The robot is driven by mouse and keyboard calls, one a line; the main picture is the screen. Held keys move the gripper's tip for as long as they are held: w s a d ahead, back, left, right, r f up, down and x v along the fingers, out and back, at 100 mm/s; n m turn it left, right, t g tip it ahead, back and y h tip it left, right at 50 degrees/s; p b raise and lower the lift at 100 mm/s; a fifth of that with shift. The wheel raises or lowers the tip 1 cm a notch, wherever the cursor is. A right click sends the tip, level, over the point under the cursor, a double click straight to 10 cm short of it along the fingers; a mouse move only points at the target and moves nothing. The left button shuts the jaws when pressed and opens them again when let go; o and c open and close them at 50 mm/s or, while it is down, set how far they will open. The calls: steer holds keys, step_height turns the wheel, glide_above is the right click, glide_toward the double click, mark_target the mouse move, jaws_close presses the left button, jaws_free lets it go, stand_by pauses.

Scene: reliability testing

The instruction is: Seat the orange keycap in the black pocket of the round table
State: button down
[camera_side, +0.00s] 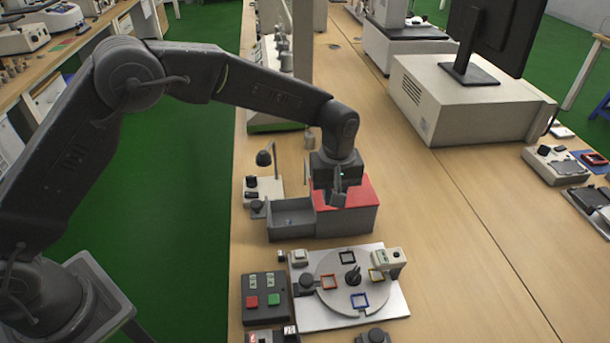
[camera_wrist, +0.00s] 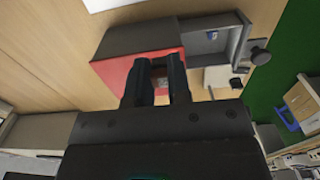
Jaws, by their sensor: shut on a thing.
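My gripper (camera_side: 338,198) points down above the red-topped box, with its fingers close together. In the wrist view, the fingers (camera_wrist: 160,84) are nearly closed with a small thing between them. Its colour is not clear, and I cannot make out the orange keycap in either view. The round table (camera_side: 325,268) is a grey disc on a pale plate, nearer the side camera than my gripper. The black pocket (camera_side: 347,256) is a dark square frame at the disc's far edge and looks empty. Orange, yellow and blue square frames stand around the disc, with a dark knob at its centre.
The red-topped box (camera_side: 362,191) adjoins an open grey bin (camera_side: 290,212). A small grey device (camera_side: 389,258) stands at the plate's right edge. A button box (camera_side: 264,297) with red and green buttons stands left of the plate.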

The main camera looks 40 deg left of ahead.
glide_above(348, 260)
step_height(348, 260, down, 8)
steer(key=shift+r, duration=0.2)
steer(key=shift+f, duration=2.35)
steer(key=shift+f, duration=0.6)
steer(key=c, duration=1)
jaws_free()
steer(key=shift+r, duration=0.1)
steer(key=shift+r, duration=2.9)
